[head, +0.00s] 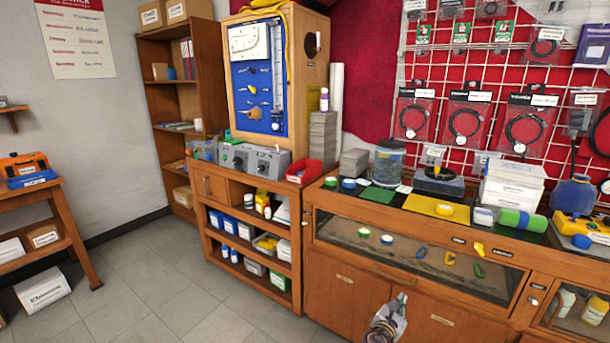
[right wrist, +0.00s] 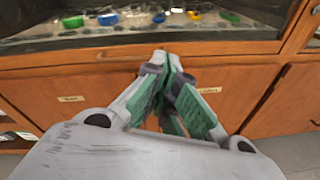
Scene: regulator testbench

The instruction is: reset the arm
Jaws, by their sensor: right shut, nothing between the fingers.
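My right gripper (head: 388,325) is at the bottom edge of the head view, in front of the wooden counter's lower doors. In the right wrist view its fingers (right wrist: 172,95) with green pads are closed together, with nothing held between them. The wooden counter (head: 345,283) with a glass display front stands behind it. The gripper appears apart from the doors. My left gripper is in neither view.
The tall wooden cabinet with a blue panel (head: 240,105) stands on the shelf unit at centre. Grey boxes (head: 262,162) and a red bin (head: 303,172) sit below it. An orange case (head: 24,165) rests on a left table.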

